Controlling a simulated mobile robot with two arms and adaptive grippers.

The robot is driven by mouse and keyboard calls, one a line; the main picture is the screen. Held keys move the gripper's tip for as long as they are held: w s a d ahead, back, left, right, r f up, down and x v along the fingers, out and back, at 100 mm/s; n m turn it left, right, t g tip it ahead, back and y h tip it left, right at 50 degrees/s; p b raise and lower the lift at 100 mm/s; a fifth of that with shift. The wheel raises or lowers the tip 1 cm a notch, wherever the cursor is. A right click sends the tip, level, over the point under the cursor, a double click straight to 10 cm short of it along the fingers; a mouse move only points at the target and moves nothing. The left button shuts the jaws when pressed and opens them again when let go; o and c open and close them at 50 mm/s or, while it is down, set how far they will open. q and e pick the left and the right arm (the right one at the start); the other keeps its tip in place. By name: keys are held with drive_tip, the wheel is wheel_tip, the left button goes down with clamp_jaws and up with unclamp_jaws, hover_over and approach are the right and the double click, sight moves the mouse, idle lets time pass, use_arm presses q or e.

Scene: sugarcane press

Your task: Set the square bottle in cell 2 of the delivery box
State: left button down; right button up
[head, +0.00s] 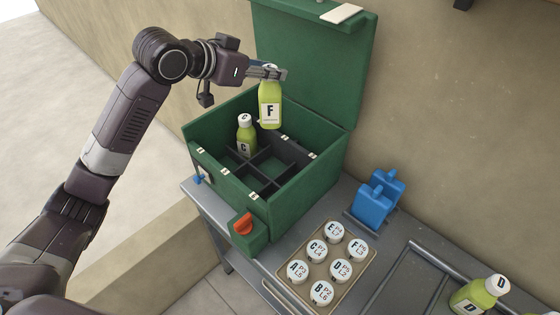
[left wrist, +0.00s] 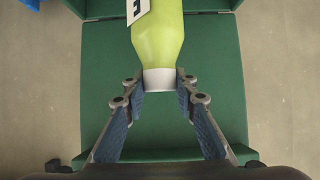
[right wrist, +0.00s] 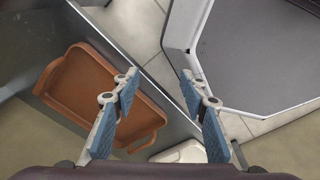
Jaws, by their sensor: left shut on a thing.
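A green-yellow bottle (head: 270,104) labelled F hangs upright over the back part of the open green delivery box (head: 305,185). My left gripper (head: 276,73) is shut on its white cap, and the cap and label also show in the left wrist view, with the bottle (left wrist: 158,40) between the fingers. The bottle's base appears near the dividers, but its exact height is unclear. Another bottle (head: 246,135) labelled C stands in a cell of the box, left of bottle F. Cell numbers are too small to read. My right gripper (right wrist: 159,88) is open and empty.
The box's raised lid (head: 315,60) stands behind the held bottle. A tray of lettered white caps (head: 373,260), blue stands (head: 375,205) and a lying bottle D (head: 475,297) are to the right. An orange tray (right wrist: 85,90) lies below my right gripper.

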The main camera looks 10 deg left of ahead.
sight(270, 125)
use_arm(q)
wheel_tip(270, 125, down, 14)
drive_tip(key=shift+s+f+p, duration=0.1)
drive_tip(key=shift+f+p, duration=0.15)
drive_tip(key=shift+p, duration=0.45)
drive_tip(key=shift+a+f, duration=0.1)
drive_tip(key=shift+f, duration=0.6)
wheel_tip(270, 125, down, 4)
drive_tip(key=shift+r, duration=0.15)
use_arm(e)
drive_tip(key=shift+s+a+r, duration=0.1)
drive_tip(key=shift+s+r, duration=0.1)
drive_tip(key=shift+r, duration=0.25)
drive_tip(key=shift+s+a+r, duration=0.1)
drive_tip(key=shift+s+r, duration=0.1)
drive_tip(key=shift+r, duration=0.25)
use_arm(q)
drive_tip(key=shift+f, duration=0.2)
drive_tip(key=c, duration=1.5)
unclamp_jaws()
drive_tip(key=shift+c, duration=0.2)
